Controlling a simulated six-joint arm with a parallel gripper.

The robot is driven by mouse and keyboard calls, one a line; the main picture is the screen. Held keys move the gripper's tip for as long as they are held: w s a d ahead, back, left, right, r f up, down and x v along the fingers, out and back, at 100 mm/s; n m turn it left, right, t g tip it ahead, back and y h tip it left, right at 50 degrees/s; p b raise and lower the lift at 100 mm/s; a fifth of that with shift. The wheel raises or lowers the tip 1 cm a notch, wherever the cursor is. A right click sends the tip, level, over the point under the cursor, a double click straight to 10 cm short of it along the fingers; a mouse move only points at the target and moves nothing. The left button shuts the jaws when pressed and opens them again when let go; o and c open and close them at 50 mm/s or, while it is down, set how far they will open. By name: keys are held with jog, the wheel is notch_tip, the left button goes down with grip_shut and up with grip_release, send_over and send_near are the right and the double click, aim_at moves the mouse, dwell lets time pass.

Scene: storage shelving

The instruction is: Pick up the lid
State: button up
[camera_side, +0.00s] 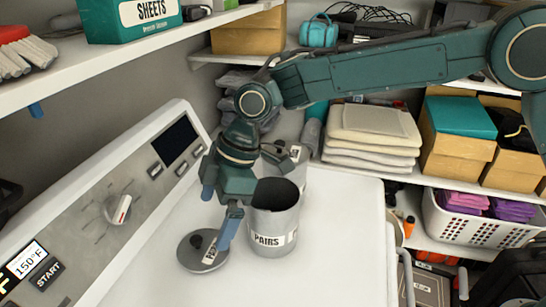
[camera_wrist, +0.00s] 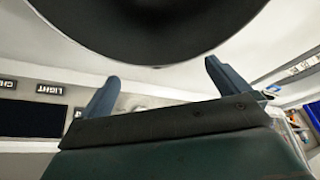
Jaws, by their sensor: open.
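The round grey lid (camera_side: 188,256) with a dark knob lies flat on the white machine top, left of the open grey canister labelled PAIRS (camera_side: 264,222). My gripper (camera_side: 216,220) is open, above and beside the lid. One blue finger comes down in front of the lid's right side in the side view; the other is farther back and left. I cannot tell whether the near finger touches the lid. In the wrist view my gripper (camera_wrist: 163,74) shows its fingers apart with nothing between them. A large dark round shape fills the top there; I cannot tell which thing it is.
Another grey canister (camera_side: 296,152) stands behind, partly hidden by my gripper. The machine's control panel (camera_side: 125,205) rises at the left. Folded cloths (camera_side: 370,128) and a white basket (camera_side: 455,228) are on the right shelves. The machine top (camera_side: 340,240) is clear at the right.

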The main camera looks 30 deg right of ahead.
aim_at(203, 248)
jog(key=shift+x, duration=1.05)
jog(key=shift+f, duration=0.15)
jog(key=shift+x, duration=2.45)
jog(key=shift+w, duration=0.1)
jog(key=shift+c, duration=0.4)
jog(key=c, duration=0.7)
